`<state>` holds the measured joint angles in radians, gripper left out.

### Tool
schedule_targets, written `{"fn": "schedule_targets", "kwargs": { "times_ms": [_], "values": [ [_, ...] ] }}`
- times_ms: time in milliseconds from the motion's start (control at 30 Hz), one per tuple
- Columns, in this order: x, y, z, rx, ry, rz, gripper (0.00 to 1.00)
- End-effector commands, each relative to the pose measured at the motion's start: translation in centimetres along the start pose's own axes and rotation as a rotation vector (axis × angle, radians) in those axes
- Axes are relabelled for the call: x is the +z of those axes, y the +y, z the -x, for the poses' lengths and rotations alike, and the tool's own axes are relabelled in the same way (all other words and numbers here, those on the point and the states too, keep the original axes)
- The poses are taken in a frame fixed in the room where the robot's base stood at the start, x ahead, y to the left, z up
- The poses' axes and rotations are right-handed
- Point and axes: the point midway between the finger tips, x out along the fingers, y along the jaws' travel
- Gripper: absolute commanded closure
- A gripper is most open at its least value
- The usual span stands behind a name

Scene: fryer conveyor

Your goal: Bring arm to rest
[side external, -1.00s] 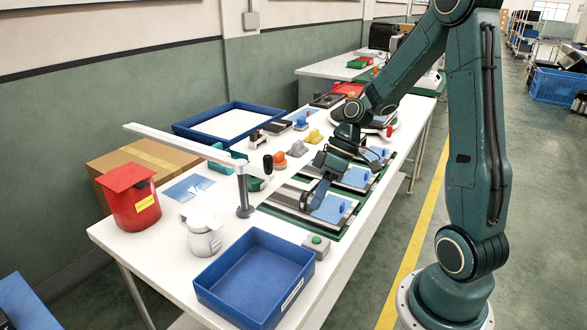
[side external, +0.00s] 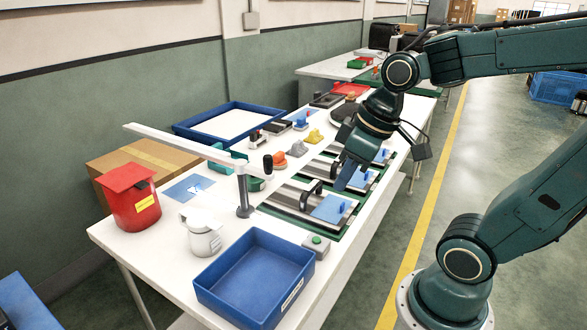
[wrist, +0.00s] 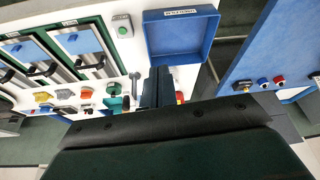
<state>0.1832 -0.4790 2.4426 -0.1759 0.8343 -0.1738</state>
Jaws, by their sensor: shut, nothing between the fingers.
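My gripper (side external: 346,178) is shut and empty. In the side external view it points down above the row of dark trays with blue pads, apart from the nearest tray (side external: 283,196), as far as I can tell. In the wrist view the dark fingers of my gripper (wrist: 157,86) are together with nothing between them. Above them in that view lie the blue bin (wrist: 205,48) and the green button box (wrist: 122,25).
On the white table, a lamp-like post (side external: 243,195), a red canister (side external: 133,198), a white jug (side external: 203,234) and an empty blue bin (side external: 240,300) stand near the front. A large blue tray (side external: 190,131) lies behind.

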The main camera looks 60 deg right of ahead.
Motion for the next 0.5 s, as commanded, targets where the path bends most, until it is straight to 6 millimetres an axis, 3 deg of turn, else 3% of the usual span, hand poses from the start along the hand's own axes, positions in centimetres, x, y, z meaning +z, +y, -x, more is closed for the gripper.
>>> {"fn": "schedule_targets", "kwargs": {
  "times_ms": [200,500],
  "values": [
    [1.7,-1.0,2.5,0.046,0.079,-0.062,1.0],
    [3.2,-1.3,3.9,0.064,0.135,-0.124,1.0]
  ]
}}
